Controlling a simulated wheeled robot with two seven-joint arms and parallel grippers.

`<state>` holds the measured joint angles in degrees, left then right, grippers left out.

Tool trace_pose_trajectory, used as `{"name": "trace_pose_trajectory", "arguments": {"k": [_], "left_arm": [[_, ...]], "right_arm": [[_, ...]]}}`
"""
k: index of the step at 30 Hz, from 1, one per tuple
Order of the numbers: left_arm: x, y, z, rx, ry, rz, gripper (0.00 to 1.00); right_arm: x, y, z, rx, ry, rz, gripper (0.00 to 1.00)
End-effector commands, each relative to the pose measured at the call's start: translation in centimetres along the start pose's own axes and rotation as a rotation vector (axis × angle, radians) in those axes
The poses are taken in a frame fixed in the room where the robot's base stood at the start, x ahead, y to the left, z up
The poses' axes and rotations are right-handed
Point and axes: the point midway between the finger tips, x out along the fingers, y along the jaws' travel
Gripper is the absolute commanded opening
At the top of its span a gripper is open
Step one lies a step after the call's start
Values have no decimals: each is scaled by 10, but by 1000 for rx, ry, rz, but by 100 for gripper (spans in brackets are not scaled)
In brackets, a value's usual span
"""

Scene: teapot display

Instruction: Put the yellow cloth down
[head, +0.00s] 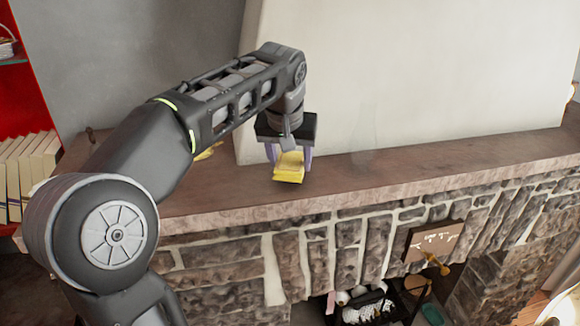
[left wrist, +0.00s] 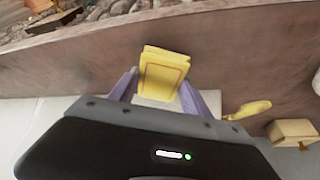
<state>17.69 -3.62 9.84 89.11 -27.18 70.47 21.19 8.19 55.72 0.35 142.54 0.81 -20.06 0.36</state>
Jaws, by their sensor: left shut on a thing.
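The yellow cloth (head: 289,167) is a small folded pad between the fingers of my left gripper (head: 290,158), at the mantel shelf (head: 370,180). In the left wrist view the cloth (left wrist: 162,72) sits between the two purple fingers of the left gripper (left wrist: 163,88), which is shut on it. I cannot tell whether the cloth touches the shelf. My right gripper is in neither view.
Another yellow object (left wrist: 250,109) lies on the shelf, mostly hidden behind my arm in the head view. A small tan block (left wrist: 292,131) is near it. Books (head: 28,165) stand at the left.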

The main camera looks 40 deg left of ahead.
Motion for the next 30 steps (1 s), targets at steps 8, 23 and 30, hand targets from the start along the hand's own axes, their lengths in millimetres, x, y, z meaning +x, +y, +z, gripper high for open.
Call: {"name": "trace_pose_trajectory", "arguments": {"k": [8,23,30], "left_arm": [[20,0,8,-2,2,0,10],[23,0,9,-1,1,0,72],[23,0,9,-1,1,0,77]], "right_arm": [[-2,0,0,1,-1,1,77],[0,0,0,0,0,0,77],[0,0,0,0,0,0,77]]}}
